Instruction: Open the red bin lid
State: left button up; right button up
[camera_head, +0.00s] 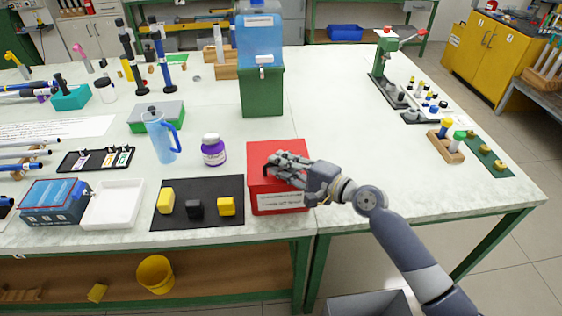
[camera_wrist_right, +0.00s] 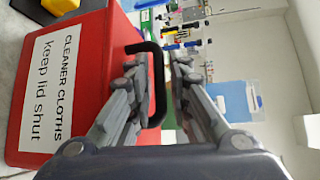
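The red bin (camera_head: 278,172) stands at the front edge of the table, near the middle of the head view, and its lid looks shut. A white label on its front reads "CLEANER CLOTHS keep lid shut" in the right wrist view (camera_wrist_right: 52,78). A black handle (camera_wrist_right: 158,80) arches up from the lid. My right gripper (camera_head: 272,165) is over the lid, and the handle lies between its fingers (camera_wrist_right: 160,75). The fingers look apart, with a gap between the handle and the finger on the right. My left gripper is not in view.
A black mat (camera_head: 182,220) with yellow and black blocks lies left of the bin. A purple-labelled jar (camera_head: 213,151) and a blue jug (camera_head: 160,138) stand behind the mat. A green box under a blue water tank (camera_head: 262,90) stands behind the bin.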

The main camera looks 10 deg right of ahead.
jog(key=shift+w+a, duration=0.2)
grip_shut()
